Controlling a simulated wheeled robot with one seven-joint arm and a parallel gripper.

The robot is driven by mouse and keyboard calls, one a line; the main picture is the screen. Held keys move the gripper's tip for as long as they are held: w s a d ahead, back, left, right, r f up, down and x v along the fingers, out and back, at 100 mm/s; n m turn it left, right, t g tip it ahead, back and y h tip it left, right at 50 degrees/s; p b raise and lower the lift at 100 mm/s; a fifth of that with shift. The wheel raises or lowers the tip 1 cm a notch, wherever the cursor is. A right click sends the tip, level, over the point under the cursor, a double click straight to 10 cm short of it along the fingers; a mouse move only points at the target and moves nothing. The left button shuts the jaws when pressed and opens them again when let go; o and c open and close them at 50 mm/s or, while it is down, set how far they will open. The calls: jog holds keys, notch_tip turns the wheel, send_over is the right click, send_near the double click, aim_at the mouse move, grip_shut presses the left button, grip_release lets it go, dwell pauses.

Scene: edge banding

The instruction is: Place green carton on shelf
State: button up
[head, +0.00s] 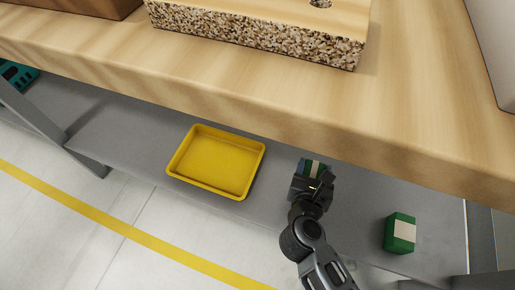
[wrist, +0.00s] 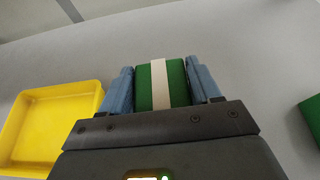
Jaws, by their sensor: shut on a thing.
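My gripper (wrist: 162,88) is shut on a green carton (wrist: 178,84) with a cream band, one blue finger on each side of it. In the head view my gripper (head: 313,178) reaches under the wooden worktop, over the grey shelf (head: 125,140), with the held carton (head: 314,167) partly hidden by it. I cannot tell whether the held carton touches the shelf. A second green carton (head: 400,232) with a cream label stands on the shelf to the right; its edge also shows in the wrist view (wrist: 311,114).
An empty yellow tray (head: 215,165) lies on the shelf left of my gripper. The wooden worktop (head: 230,95) overhangs the shelf, with a chipboard piece (head: 260,38) on top. A teal crate (head: 18,74) is at far left. Shelf between tray and second carton is otherwise bare.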

jog(key=shift+a+f+h+b, duration=0.15)
jog(key=shift+f+h+b, duration=0.15)
jog(key=shift+f+b, duration=0.25)
jog(key=b+x, duration=0.1)
jog(key=x, duration=0.3)
jog(key=s+f+b+x, duration=0.1)
jog(key=b+x, duration=0.1)
jog(key=x, duration=0.3)
jog(key=d+f+b+x, duration=0.1)
jog(key=b+x, duration=0.1)
jog(key=x, duration=0.2)
jog(key=shift+f, duration=0.15)
jog(key=shift+d+f+b, duration=0.1)
jog(key=shift+f+b, duration=1.25)
jog(key=shift+f, duration=0.6)
jog(key=shift+f, duration=0.15)
jog(key=o, duration=1.1)
